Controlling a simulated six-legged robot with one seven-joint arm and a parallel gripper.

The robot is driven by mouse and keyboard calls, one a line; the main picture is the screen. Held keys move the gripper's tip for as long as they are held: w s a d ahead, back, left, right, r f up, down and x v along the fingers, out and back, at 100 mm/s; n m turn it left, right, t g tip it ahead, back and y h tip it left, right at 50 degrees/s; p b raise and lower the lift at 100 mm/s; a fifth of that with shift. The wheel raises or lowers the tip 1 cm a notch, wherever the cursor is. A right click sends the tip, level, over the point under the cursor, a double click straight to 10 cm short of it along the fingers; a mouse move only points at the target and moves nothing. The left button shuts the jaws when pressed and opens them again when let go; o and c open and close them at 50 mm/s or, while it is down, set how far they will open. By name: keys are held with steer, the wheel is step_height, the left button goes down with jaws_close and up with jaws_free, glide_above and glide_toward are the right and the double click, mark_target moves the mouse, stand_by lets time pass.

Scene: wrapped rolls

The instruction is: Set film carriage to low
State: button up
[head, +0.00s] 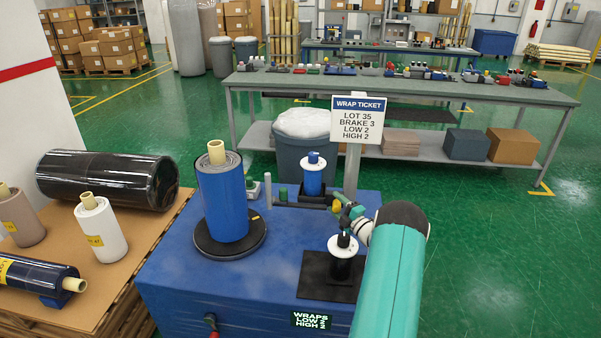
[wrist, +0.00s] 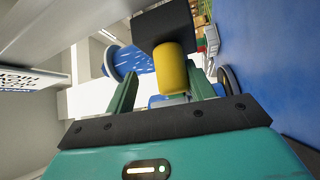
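The film carriage shows in the head view as a black block (head: 313,197) with a blue film spool (head: 313,181) upright on it, behind the machine's right side. A yellow knob (head: 337,204) sticks out of it. In the wrist view the knob (wrist: 172,68) projects from the black block (wrist: 168,24), with the blue spool (wrist: 128,61) beside it. My gripper (head: 343,207) is at the knob. In the wrist view its green fingers (wrist: 160,85) stand either side of the knob, with a gap on the left side; contact on the right is unclear.
A blue wrapped roll (head: 222,200) stands on the black turntable (head: 252,241). A black spool with a white disc (head: 342,258) stands on a dark plate close to my arm. The ticket sign (head: 358,120) reads LOW 2, HIGH 2.

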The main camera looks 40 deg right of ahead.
steer(key=s, duration=1.3)
steer(key=w+a+r+m+g+h, duration=0.2)
steer(key=w+a+r, duration=0.1)
steer(key=w+r, duration=0.3)
steer(key=w+a+r+m+g+h, duration=0.1)
steer(key=w+a+r+m, duration=0.1)
steer(key=w+a+r, duration=0.3)
steer(key=w+a+r+m+g+h, duration=0.1)
steer(key=w+a+r+m+g, duration=0.1)
steer(key=a+r, duration=0.7)
steer(key=shift+w+a+r+m+g, duration=0.3)
steer(key=shift+r+m+g, duration=0.5)
steer(key=shift+m, duration=0.4)
steer(key=shift+d, duration=0.1)
